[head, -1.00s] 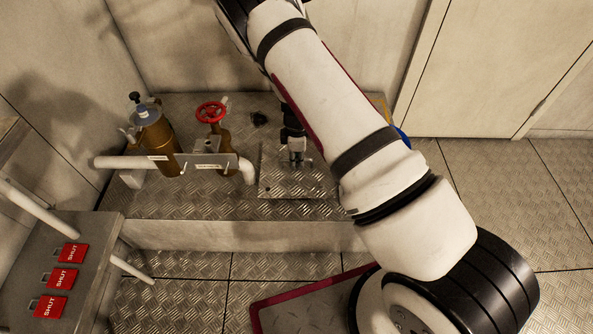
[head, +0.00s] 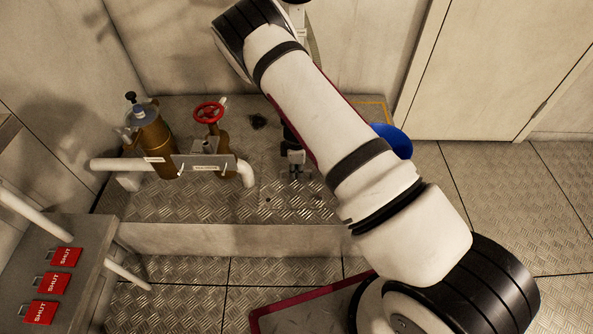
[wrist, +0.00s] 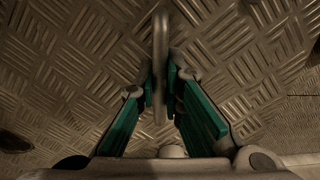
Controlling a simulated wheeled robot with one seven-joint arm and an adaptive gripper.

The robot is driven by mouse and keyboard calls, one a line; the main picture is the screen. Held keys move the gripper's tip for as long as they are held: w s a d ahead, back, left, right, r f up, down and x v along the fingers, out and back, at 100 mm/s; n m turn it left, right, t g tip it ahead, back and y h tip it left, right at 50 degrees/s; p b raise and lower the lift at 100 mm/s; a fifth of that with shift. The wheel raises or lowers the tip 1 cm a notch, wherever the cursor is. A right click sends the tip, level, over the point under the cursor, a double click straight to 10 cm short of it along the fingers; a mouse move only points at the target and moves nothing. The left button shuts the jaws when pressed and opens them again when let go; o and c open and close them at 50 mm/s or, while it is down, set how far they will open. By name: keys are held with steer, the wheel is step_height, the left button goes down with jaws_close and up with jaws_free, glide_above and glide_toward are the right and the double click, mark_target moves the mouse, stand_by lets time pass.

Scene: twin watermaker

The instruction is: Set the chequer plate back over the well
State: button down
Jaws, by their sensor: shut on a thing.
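The chequer plate (head: 285,200) lies about level with the raised tread-plate platform in the head view. Its outline blends with the same diamond pattern, so I cannot tell exactly how it sits over the well. My gripper (head: 296,168) points down at it, partly behind my arm. In the wrist view the plate's tread surface (wrist: 75,65) fills most of the picture. A pale bar handle (wrist: 160,60) stands up from it. My gripper (wrist: 161,88) has its green fingers closed on either side of that handle. The well's opening is not visible.
A red handwheel valve (head: 208,112), a brown canister (head: 152,140) and a white pipe (head: 120,164) stand left of the plate. A blue round object (head: 393,140) is at the right, behind my arm. Red SHUT tags (head: 52,284) lie at lower left.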

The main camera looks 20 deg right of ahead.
steer(key=c, duration=1.7)
jaws_free()
steer(key=s+a+r+m+y+p, duration=0.1)
steer(key=s+a+r+m+p, duration=0.1)
steer(key=r, duration=1.3)
steer(key=s+a+r+m+y+p, duration=0.1)
steer(key=s+a+r+m+p, duration=0.15)
steer(key=r, duration=1.25)
steer(key=s+r+m+y, duration=0.1)
steer(key=s+r+m, duration=0.1)
steer(key=s+r, duration=0.85)
steer(key=s+d+r+m+h, duration=0.1)
steer(key=s+r+m, duration=0.3)
steer(key=s, duration=0.9)
steer(key=s+d+r+m+h, duration=0.2)
steer(key=s+r, duration=0.4)
steer(key=s, duration=0.7)
steer(key=shift+s+d+r+m, duration=0.25)
steer(key=shift+d+m, duration=0.4)
steer(key=shift+m, duration=0.4)
